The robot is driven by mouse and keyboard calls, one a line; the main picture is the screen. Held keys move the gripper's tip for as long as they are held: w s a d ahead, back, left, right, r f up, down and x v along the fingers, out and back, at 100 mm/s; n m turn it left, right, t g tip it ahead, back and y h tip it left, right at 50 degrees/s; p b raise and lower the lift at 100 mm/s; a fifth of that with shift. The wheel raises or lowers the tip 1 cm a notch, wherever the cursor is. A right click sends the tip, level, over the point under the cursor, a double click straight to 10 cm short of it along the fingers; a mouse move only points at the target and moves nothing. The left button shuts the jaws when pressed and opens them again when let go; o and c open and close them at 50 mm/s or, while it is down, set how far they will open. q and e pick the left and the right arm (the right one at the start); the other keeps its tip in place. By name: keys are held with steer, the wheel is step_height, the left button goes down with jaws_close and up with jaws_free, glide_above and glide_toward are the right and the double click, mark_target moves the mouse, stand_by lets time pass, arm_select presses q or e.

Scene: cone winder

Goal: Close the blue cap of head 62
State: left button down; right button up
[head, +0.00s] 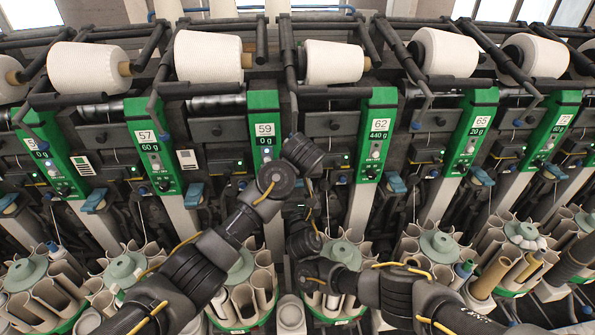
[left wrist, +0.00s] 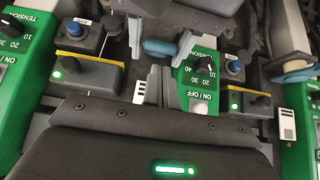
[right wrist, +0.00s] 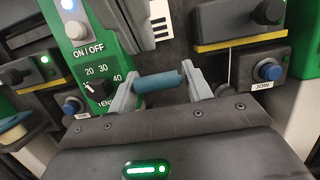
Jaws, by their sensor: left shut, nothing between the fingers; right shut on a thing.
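Head 62's green panel (head: 380,130) stands right of my arms in the head view, with head 59's panel (head: 265,130) to the left. My wrists cover the space between these panels and hide both grippers there. In the right wrist view a blue cap (right wrist: 158,82) lies between the two light grey fingers of my right gripper (right wrist: 158,92), which is shut on it, beside a green panel. It also shows in the left wrist view (left wrist: 160,48). My left gripper (left wrist: 160,88) is shut and empty, close to this cap. I cannot read a head number at the cap or tell whether it is open.
Another blue cap (head: 397,182) sits right of panel 62. White yarn cones (head: 335,62) line the top. Round magazines with upright tubes (head: 440,245) line the bottom.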

arm_select(q)
steer(key=shift+x, duration=1.05)
